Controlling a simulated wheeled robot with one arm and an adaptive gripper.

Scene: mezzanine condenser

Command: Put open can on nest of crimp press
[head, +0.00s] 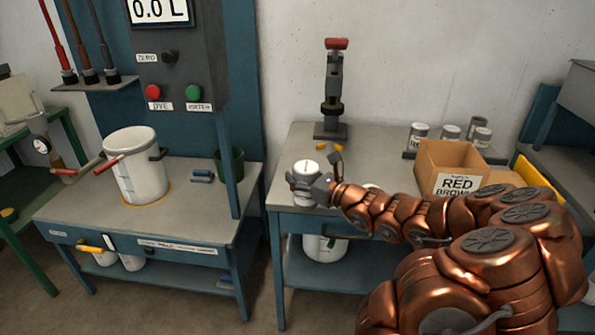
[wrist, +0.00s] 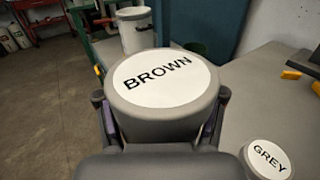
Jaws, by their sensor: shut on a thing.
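My gripper (wrist: 164,116) is shut on a grey can (wrist: 165,122) with a round white top that reads BROWN. In the head view the held can (head: 306,168) is at the left front of the middle bench; I cannot tell whether it touches the bench. Whether its top is open or a lid is not clear. The crimp press (head: 334,88) stands upright at the back of this bench, with a red top and a dark base. The press is behind and a little right of my gripper. Its nest is too small to make out.
A GREY-labelled can (wrist: 268,160) stands right of the held can. Yellow pieces (head: 323,148) lie in front of the press. A cardboard box (head: 452,160) and several small cans (head: 451,132) stand at the right. A white bucket (head: 136,165) is on the left bench.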

